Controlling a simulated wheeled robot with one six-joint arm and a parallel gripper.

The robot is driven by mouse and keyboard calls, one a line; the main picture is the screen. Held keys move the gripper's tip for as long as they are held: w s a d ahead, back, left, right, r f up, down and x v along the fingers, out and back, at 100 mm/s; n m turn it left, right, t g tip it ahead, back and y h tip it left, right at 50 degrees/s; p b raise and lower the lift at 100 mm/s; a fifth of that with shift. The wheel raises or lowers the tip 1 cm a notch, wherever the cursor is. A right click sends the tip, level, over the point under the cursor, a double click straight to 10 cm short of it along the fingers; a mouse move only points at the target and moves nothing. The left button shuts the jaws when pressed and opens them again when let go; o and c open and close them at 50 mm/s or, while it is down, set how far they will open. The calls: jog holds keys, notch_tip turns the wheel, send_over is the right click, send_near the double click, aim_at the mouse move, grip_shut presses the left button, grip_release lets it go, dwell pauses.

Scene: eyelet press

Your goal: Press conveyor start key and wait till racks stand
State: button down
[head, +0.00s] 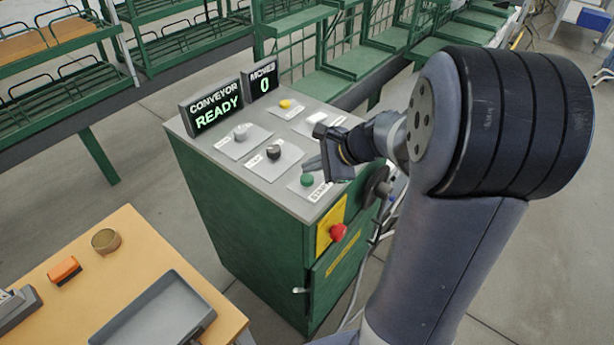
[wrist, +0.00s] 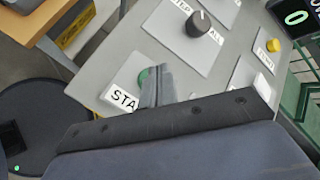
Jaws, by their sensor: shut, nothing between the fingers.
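The green start key (head: 307,180) is a round button on a grey plate at the near right of the console top, with a label partly reading "STA". In the wrist view the start key (wrist: 143,76) shows partly hidden behind the fingers. My gripper (head: 308,164) is shut and empty, its fingertips close by the key; I cannot tell whether they touch it. The fingers also show in the wrist view (wrist: 157,78). The conveyor display (head: 215,108) reads "CONVEYOR READY". The second display (head: 263,80) reads "0". Green racks (head: 190,45) stand behind the console.
The console (head: 250,220) also bears a black knob (head: 273,153), a grey knob (head: 240,132), a yellow button (head: 285,104) and a white switch (head: 318,118). A red emergency button (head: 338,232) juts from its side. A wooden table (head: 130,235) with a grey tray (head: 155,318) stands at left.

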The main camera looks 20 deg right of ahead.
jog(key=shift+f, duration=0.1)
jog(key=shift+f+b, duration=0.35)
jog(key=shift+b, duration=0.05)
